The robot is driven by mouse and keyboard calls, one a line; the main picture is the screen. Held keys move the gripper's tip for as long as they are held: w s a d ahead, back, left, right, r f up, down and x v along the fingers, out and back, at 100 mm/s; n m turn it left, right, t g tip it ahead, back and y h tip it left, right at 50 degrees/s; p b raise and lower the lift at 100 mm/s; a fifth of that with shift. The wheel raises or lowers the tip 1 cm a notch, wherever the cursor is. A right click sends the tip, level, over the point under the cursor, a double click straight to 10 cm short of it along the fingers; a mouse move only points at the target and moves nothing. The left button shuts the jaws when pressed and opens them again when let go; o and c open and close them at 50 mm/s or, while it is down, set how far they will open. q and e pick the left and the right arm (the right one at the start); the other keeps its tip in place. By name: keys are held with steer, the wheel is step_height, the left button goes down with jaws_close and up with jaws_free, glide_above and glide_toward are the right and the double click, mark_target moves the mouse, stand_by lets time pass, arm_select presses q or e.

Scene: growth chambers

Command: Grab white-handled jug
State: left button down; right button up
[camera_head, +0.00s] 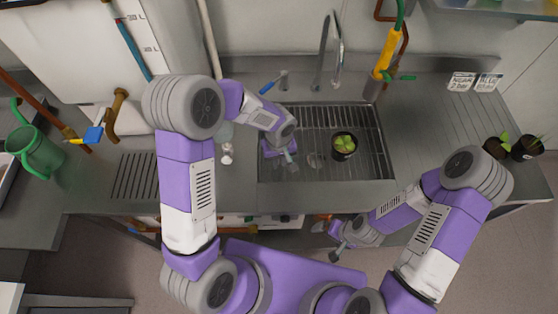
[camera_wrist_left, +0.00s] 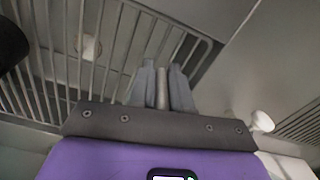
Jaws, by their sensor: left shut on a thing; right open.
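My left gripper (camera_head: 289,155) is low over the rack in the sink, left of a potted plant. In the left wrist view its fingers (camera_wrist_left: 162,88) are closed on a thin pale strip (camera_wrist_left: 162,90). I cannot tell whether this strip is the white handle of the jug; no jug body shows clearly. Small clear shapes (camera_head: 315,160) lie just right of the gripper in the head view, too faint to identify. My right gripper (camera_head: 336,256) is open and empty, low in front of the counter.
The potted plant (camera_head: 344,143) stands on the sink rack (camera_head: 370,120). A small white-topped thing (camera_head: 227,153) stands left of the sink. A faucet (camera_head: 326,60) rises behind the sink. Two pots (camera_head: 497,148) stand far right.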

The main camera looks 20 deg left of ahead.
arm_select(q)
steer(key=shift+r+p, duration=0.35)
steer(key=shift+r, duration=3.8)
